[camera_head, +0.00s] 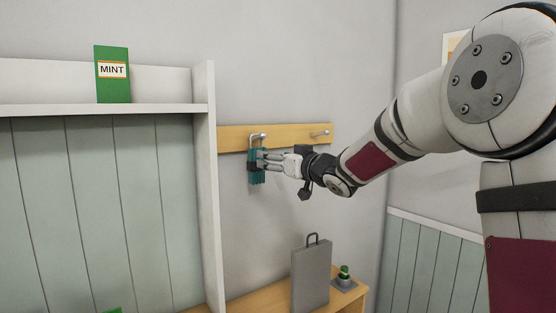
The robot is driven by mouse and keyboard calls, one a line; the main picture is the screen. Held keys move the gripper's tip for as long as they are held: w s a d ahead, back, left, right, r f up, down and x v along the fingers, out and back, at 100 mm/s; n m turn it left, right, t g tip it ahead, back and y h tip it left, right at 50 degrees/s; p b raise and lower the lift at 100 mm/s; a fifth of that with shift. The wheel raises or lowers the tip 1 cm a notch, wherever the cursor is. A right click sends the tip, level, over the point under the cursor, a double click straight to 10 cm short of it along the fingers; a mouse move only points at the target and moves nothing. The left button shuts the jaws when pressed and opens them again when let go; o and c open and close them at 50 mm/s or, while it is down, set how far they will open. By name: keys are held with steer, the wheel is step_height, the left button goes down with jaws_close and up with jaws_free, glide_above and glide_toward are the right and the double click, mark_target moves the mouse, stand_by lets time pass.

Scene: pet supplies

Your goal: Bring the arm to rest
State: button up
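My arm reaches in from the right, with my gripper (264,161) out at the wooden hook rail on the wall. A teal item (258,180) with strips at its lower end hangs below the rail's left hook (257,137). My fingers are right at the teal item and overlap it in the picture. Part of it is hidden behind them. I cannot tell whether the fingers are closed on it or spread beside it.
The wooden rail (235,138) has an empty right hook (320,133). A white shelf unit (206,200) stands left, with a green MINT box (113,86) on top. Below, a wooden bench (265,298) carries a grey handled panel (311,277) and a small green plant (344,271).

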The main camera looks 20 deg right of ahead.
steer(key=s+a+f+m+g+h, duration=0.1)
steer(key=s+f+g, duration=0.3)
steer(key=s, duration=1.1)
steer(key=s+f+m+g+h, duration=0.1)
steer(key=s+f+g, duration=0.3)
steer(key=s, duration=1.1)
steer(key=s+a+f+m+g+h, duration=0.1)
steer(key=s+f+g+h, duration=0.2)
steer(key=s+f, duration=0.5)
steer(key=s+g, duration=0.1)
steer(key=s, duration=0.6)
steer(key=shift+s+a+m+h, duration=0.3)
steer(key=shift+s, duration=0.1)
